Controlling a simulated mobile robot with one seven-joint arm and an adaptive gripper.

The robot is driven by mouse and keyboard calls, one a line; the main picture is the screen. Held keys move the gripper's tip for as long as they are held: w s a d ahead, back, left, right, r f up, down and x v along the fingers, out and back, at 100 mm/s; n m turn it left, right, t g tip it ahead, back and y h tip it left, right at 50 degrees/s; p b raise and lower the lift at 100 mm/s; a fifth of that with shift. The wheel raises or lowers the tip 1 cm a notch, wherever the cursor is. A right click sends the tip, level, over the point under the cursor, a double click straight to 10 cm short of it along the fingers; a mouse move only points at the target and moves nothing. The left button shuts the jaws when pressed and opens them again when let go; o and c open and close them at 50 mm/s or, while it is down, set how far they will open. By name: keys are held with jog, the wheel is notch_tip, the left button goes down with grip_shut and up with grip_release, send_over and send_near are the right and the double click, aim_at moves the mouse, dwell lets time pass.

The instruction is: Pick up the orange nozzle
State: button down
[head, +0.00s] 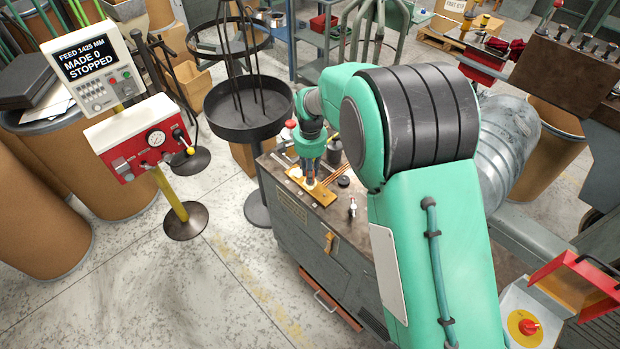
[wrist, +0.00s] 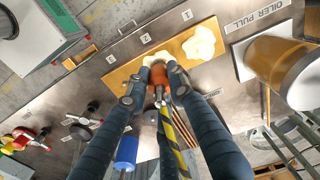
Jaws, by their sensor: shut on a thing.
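The orange nozzle (wrist: 157,77) is between the fingertips of my gripper (wrist: 157,80) in the wrist view. The dark blue jointed fingers are shut on it, and a silver tip shows below the orange part. It is over a yellow-brown board (wrist: 128,78) on the bench, close to a white patch on the board. I cannot tell whether the nozzle touches the board. In the head view my gripper (head: 311,178) is low over the same board (head: 323,197), and the nozzle is too small to make out.
Another white patch (wrist: 200,43) lies on the board. A blue cylinder (wrist: 126,148) and a yellow-black striped piece (wrist: 176,150) are close to my fingers. A large amber container (wrist: 280,66) stands at the right. In the head view a dark round tray (head: 248,110) stands beside the bench.

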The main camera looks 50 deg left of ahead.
jog(key=shift+r+p, duration=0.35)
jog(key=shift+r, duration=0.45)
notch_tip(320, 180, up, 2)
jog(key=shift+r+p, duration=0.1)
jog(key=shift+p, duration=0.3)
jog(key=s+d+p, duration=0.1)
jog(key=s+d, duration=0.3)
jog(key=d, duration=0.2)
jog(key=s+d+r+p, duration=0.1)
jog(key=s+d, duration=0.3)
jog(key=d, duration=0.3)
jog(key=shift+s+d, duration=0.2)
jog(key=shift+s, duration=0.15)
jog(key=shift+r, duration=0.1)
jog(key=shift+r+p, duration=0.1)
jog(key=shift+p, duration=0.2)
jog(key=shift+r+p, duration=1.45)
jog(key=shift+r, duration=1)
jog(key=w+a+f, duration=0.2)
jog(key=w+a, duration=0.4)
jog(key=w, duration=0.2)
jog(key=shift+w+a+f+b, duration=0.25)
jog(key=shift+w+f+b, duration=0.05)
jog(key=shift+b, duration=0.1)
